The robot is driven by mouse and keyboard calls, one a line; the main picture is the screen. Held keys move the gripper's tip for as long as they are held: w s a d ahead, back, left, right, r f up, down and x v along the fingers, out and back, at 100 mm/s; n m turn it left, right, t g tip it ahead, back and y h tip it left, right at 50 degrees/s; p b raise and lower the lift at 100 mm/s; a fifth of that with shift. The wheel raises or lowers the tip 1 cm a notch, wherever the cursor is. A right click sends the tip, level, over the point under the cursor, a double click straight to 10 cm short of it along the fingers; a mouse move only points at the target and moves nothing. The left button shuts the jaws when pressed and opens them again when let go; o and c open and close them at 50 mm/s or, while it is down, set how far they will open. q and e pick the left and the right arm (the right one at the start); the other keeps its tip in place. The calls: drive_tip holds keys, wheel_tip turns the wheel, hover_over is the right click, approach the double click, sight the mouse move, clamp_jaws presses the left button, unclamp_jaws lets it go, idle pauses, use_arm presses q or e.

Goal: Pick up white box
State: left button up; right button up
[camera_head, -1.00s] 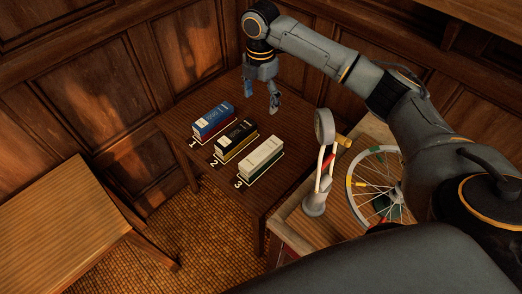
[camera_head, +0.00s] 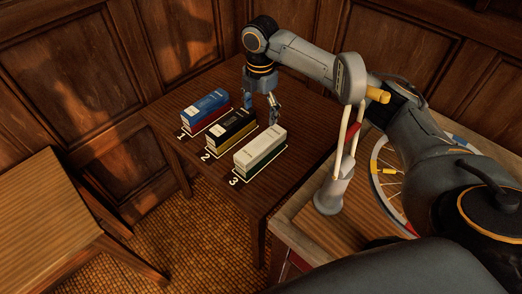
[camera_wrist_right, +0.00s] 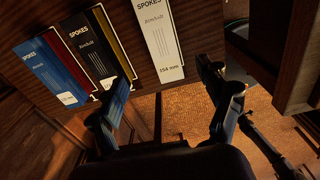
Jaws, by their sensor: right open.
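The white box (camera_head: 260,148) lies on the dark wooden table at the spot marked 3, with a green lower side. In the right wrist view the white box (camera_wrist_right: 160,42) shows the word SPOKES and "254 mm" or a similar label. My right gripper (camera_head: 262,112) is open and empty, above the table behind the boxes. In the right wrist view its fingers (camera_wrist_right: 172,112) are spread apart, and the white box lies beyond them, apart from both. My left gripper is not in view.
A black box (camera_head: 230,126) at mark 2 and a blue box (camera_head: 204,106) at mark 1 stand beside the white box. A gauge on a stand (camera_head: 334,190) and a spoked wheel (camera_head: 388,180) are on the right table. An empty wooden table (camera_head: 50,205) is at left.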

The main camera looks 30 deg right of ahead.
hover_over(261, 142)
wheel_tip(261, 142, down, 8)
drive_tip(key=shift+a+r+p, duration=0.1)
drive_tip(key=shift+r+p, duration=0.1)
drive_tip(key=shift+p, duration=0.1)
wheel_tip(261, 142, down, 4)
drive_tip(key=shift+s+f+p, duration=0.1)
drive_tip(key=shift+f+p, duration=0.1)
drive_tip(key=shift+p, duration=0.3)
drive_tip(key=shift+f, duration=0.4)
drive_tip(key=c, duration=1.4)
